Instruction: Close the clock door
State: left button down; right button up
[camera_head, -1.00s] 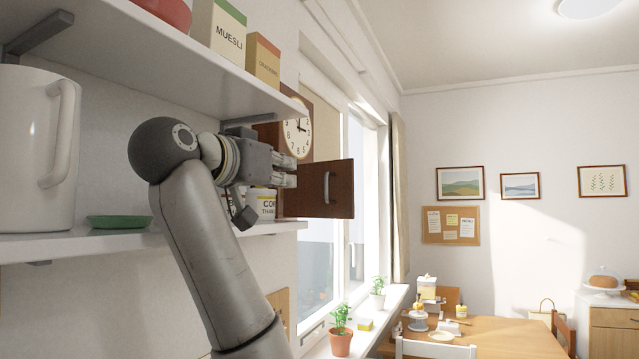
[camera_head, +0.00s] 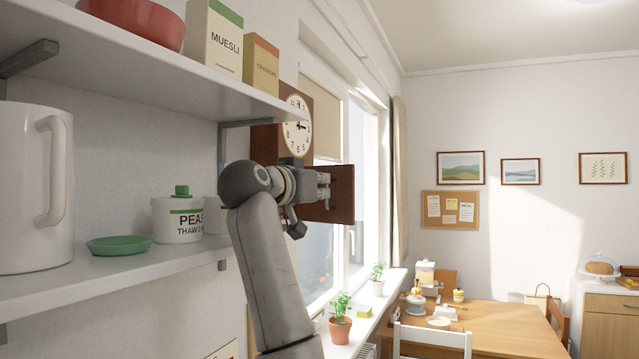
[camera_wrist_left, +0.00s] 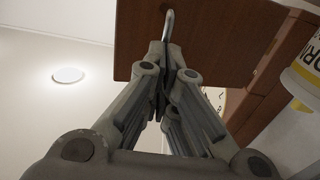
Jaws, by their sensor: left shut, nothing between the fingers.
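The clock (camera_head: 297,125) has a brown wooden case and a white round face, and hangs on the wall beyond the shelves. Its brown door (camera_head: 343,200) stands open below the face, sticking out from the case. My left gripper (camera_head: 327,188) is at the door and covers its handle in the head view. In the left wrist view the gripper (camera_wrist_left: 165,60) is shut and empty, with its fingertips close to the metal handle (camera_wrist_left: 168,24) on the door panel (camera_wrist_left: 225,35). I cannot tell whether they touch. My right gripper is not in view.
The upper shelf (camera_head: 160,80) holds a red bowl, a muesli box and a crackers box. The lower shelf (camera_head: 110,268) holds a white jug (camera_head: 30,190), a green dish and a peas canister (camera_head: 178,220). A canister (camera_wrist_left: 305,65) is beside the gripper. The window is right of the clock.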

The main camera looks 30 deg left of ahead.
aim_at(344, 184)
pick_arm(q)
jog(key=shift+w+d, duration=0.1)
jog(key=shift+w+d+n+y+p, duration=0.3)
jog(key=shift+w+n+y+p, duration=0.15)
jog(key=shift+y, duration=0.15)
jog(key=shift+n+y, duration=0.25)
jog(key=shift+y, duration=0.25)
jog(key=w+p, duration=0.1)
jog(key=w, duration=0.1)
jog(key=w+d+p, duration=0.1)
jog(key=w+p, duration=0.3)
jog(key=w, duration=0.1)
jog(key=shift+w+d+r, duration=0.1)
jog(key=shift+d+r, duration=0.15)
jog(key=shift+d, duration=0.15)
jog(key=w+a+n+y+p, duration=0.1)
jog(key=w+a+y+p, duration=0.1)
jog(key=w+p, duration=0.4)
jog(key=shift+w+a+f+n+g, duration=0.3)
jog(key=shift+w+a, duration=0.35)
jog(key=shift+w, duration=2.1)
jog(key=shift+a, duration=0.1)
